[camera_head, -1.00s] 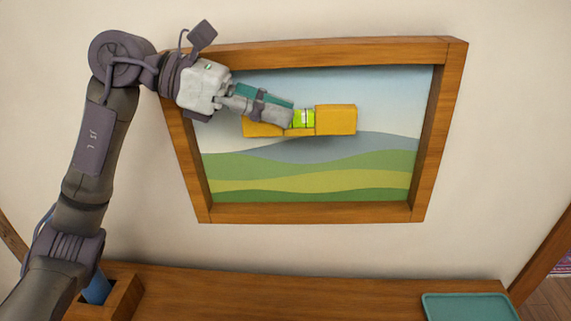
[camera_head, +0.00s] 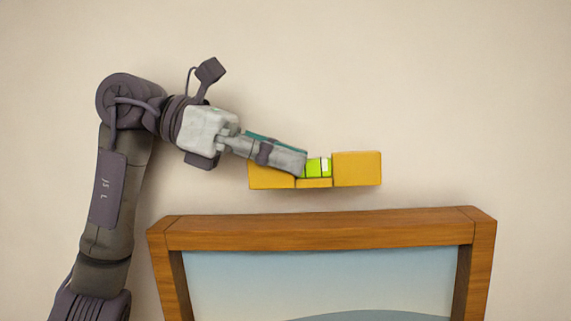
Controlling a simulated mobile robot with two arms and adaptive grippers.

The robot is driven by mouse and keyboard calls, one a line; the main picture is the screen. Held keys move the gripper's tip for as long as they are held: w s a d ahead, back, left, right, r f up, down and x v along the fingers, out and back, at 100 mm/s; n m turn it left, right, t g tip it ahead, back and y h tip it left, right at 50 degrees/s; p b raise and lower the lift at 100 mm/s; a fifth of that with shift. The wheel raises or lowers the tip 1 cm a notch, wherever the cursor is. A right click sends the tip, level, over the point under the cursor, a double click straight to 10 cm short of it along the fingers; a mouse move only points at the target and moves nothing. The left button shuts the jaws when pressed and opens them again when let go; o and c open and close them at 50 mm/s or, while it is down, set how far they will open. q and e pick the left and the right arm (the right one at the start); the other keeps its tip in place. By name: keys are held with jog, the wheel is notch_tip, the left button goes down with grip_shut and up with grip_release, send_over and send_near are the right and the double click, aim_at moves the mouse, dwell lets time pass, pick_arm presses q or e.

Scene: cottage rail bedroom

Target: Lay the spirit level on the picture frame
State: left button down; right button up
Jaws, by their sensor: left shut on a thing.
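The spirit level (camera_head: 357,169) is a yellow bar with a bright green vial in its middle. My left gripper (camera_head: 298,165) comes in from the left and is shut on it near the vial, hiding part of its left half. The level is held roughly horizontal, above the top rail of the picture frame (camera_head: 330,231), with wall showing between them. The wooden frame surrounds a landscape picture, and only its upper part is in view. My right gripper is not in view.
The plain beige wall (camera_head: 450,90) fills the background. It is clear above the frame and to the right of the level. The frame's lower part is out of view.

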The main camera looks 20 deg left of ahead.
aim_at(262, 189)
pick_arm(q)
jog(key=shift+s+f+b, duration=0.5)
jog(key=shift+f, duration=0.45)
jog(key=shift+w+f+b, duration=0.15)
jog(key=shift+f+b, duration=0.35)
jog(key=shift+f, duration=0.1)
jog(key=shift+w+f+b, duration=0.15)
jog(key=shift+f+b, duration=0.3)
jog(key=shift+f, duration=0.15)
jog(key=shift+s+f+b, duration=0.1)
jog(key=shift+f+b, duration=0.2)
jog(key=shift+f, duration=0.05)
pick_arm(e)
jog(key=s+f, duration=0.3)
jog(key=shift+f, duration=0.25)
pick_arm(q)
jog(key=c, duration=0.9)
grip_release()
jog(key=shift+c, duration=0.2)
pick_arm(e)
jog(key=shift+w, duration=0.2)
